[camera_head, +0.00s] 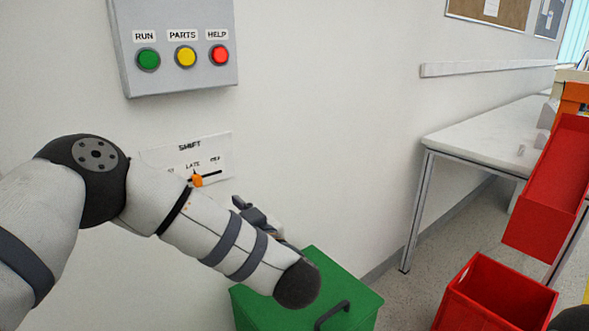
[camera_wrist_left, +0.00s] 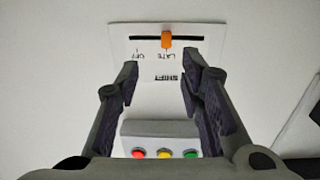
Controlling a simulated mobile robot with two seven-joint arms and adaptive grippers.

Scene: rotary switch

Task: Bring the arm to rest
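The white SHIFT panel (camera_head: 222,146) is on the wall in the head view, partly hidden by my left arm. Its orange knob (camera_head: 197,180) sits in a dark slot at the LATE label. In the left wrist view the panel (camera_wrist_left: 120,33) appears upside down, with the orange knob (camera_wrist_left: 166,40) near LATE. My left gripper (camera_head: 240,203) is to the right of and below the knob in the head view. In the left wrist view the left gripper (camera_wrist_left: 160,76) has its fingers wide apart with nothing between them, clear of the knob. My right gripper is not seen.
A grey box (camera_head: 180,82) with green, yellow and red buttons is on the wall above. A green box (camera_head: 260,312) with a dark handle stands below my left arm. A white table (camera_head: 480,135) and red bins (camera_head: 552,190) are at the right.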

